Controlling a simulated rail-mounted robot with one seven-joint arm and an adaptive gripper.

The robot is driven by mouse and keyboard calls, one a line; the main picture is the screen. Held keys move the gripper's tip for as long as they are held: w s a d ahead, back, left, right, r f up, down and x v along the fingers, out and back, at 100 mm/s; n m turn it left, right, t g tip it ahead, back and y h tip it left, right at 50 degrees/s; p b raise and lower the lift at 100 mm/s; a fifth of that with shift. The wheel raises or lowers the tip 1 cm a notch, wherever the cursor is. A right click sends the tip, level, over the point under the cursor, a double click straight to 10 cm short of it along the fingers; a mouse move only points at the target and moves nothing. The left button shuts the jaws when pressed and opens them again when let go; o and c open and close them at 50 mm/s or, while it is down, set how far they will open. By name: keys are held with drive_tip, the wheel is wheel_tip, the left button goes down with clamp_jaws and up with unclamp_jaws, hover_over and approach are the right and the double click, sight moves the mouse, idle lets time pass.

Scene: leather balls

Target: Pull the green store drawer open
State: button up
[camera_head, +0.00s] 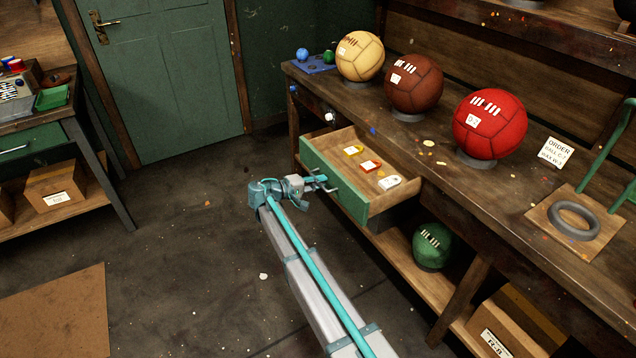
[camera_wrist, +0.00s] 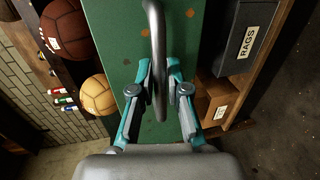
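The green store drawer (camera_head: 334,180) under the right workbench stands pulled out, its inside showing. A yellow, a red and a white small item lie in it. My gripper (camera_head: 318,182) is at the drawer's front. In the wrist view the green front (camera_wrist: 182,25) fills the middle, with its grey bar handle (camera_wrist: 155,30) running down between the fingers. My gripper (camera_wrist: 160,72) has its two teal fingers drawn in on either side of the handle, and appears shut on it. The exact contact is hard to see.
Tan (camera_head: 360,56), brown (camera_head: 413,83) and red (camera_head: 489,124) balls stand on the bench top (camera_head: 440,170). A green ball (camera_head: 432,246) and a carton (camera_head: 510,325) are on the shelf below. Another green drawer (camera_head: 30,145) is in the left bench, closed. The floor between is largely clear.

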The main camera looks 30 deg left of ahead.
drive_tip(key=o, duration=0.3)
drive_tip(key=v, duration=1.2)
drive_tip(key=shift+w+a+f, duration=0.1)
